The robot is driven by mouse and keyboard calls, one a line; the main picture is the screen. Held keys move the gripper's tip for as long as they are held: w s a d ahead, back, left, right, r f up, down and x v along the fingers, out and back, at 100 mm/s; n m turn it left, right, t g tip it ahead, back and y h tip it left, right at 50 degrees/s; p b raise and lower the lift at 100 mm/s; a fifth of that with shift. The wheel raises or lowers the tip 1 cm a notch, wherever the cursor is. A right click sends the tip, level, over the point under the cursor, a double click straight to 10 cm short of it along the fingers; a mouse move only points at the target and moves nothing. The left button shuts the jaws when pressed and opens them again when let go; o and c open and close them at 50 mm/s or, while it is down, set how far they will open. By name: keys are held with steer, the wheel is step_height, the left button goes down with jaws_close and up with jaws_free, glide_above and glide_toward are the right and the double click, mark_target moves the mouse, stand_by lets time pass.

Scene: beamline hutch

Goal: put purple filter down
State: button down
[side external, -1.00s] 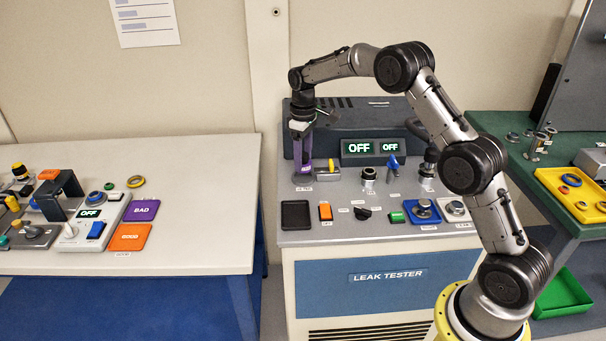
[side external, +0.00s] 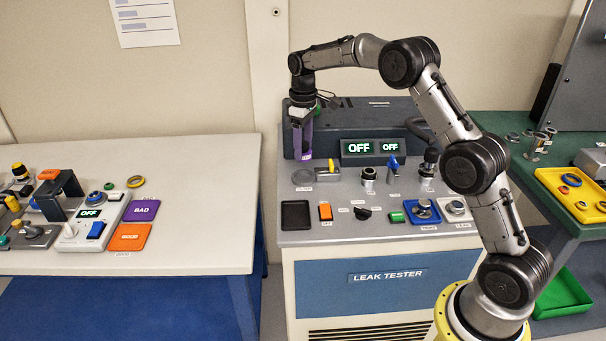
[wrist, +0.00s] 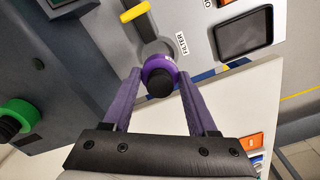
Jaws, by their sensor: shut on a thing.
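My gripper (side external: 300,157) has purple fingers and points down over the left back of the leak tester's grey top. In the wrist view its fingertips (wrist: 158,80) are shut on the purple filter (wrist: 149,65), a small purple ring with a dark middle. The filter is hard to make out in the side view. A grey round seat (side external: 303,178) with a yellow handle (side external: 331,165) lies just below the fingers; the handle also shows in the wrist view (wrist: 135,12), near a FILTER label (wrist: 182,44). The filter appears held above the deck, apart from the seat.
A black tray (side external: 296,215) and an orange switch (side external: 325,212) are at the deck's front left. The dark tester housing (side external: 345,120) stands close behind. A white table (side external: 200,180) with purple BAD and orange GOOD pads is left, across a gap.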

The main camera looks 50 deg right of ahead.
steer(key=shift+f, duration=0.15)
steer(key=s+a+r, duration=0.3)
steer(key=s+a, duration=0.3)
steer(key=s, duration=0.5)
steer(key=s+a+r, duration=0.3)
steer(key=s+a, duration=0.3)
steer(key=s, duration=0.6)
glide_above(296, 215)
step_height(296, 215, down, 9)
steer(key=shift+s+a+r, duration=0.1)
steer(key=shift+f, duration=1.75)
steer(key=shift+f, duration=0.15)
